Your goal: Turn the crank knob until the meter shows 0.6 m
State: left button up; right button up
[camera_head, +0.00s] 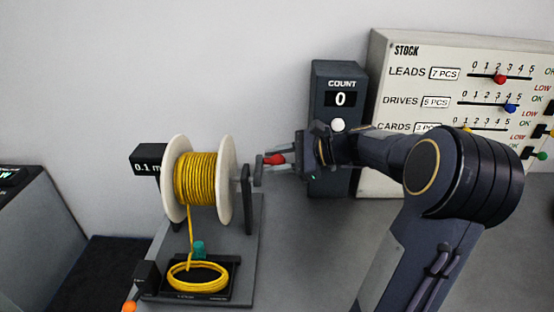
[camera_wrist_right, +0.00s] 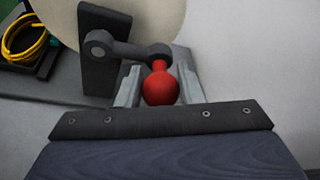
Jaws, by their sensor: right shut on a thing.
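A spool (camera_head: 197,178) of yellow cable with white flanges stands on a grey base. Its crank has a red knob (camera_head: 274,159), which also shows in the right wrist view (camera_wrist_right: 159,88). My right gripper (camera_head: 283,160) is shut on the red knob, with one finger on each side of it in the right wrist view. The crank arm (camera_wrist_right: 130,50) runs from the hub to the knob. The meter (camera_head: 148,166) left of the spool reads 0.1 m. My left gripper is not in view.
A coil of yellow cable (camera_head: 198,279) lies on a black tray in front of the spool. A counter box (camera_head: 340,98) showing 0 stands behind my right gripper. A stock board (camera_head: 453,60) with sliders stands at the right. A grey box (camera_head: 40,235) is at the left.

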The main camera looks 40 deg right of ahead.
jog(key=shift+a+f+b, duration=0.25)
jog(key=shift+f+b, duration=0.1)
jog(key=shift+f, duration=0.45)
jog(key=shift+s+a+f+b, duration=0.2)
jog(key=shift+f+b, duration=0.3)
jog(key=shift+f, duration=0.05)
jog(key=shift+s+a+f+b, duration=0.15)
jog(key=shift+f+b, duration=0.35)
jog(key=shift+s+a+f+b, duration=0.6)
jog(key=shift+s+f+b, duration=0.15)
jog(key=shift+f+b, duration=0.15)
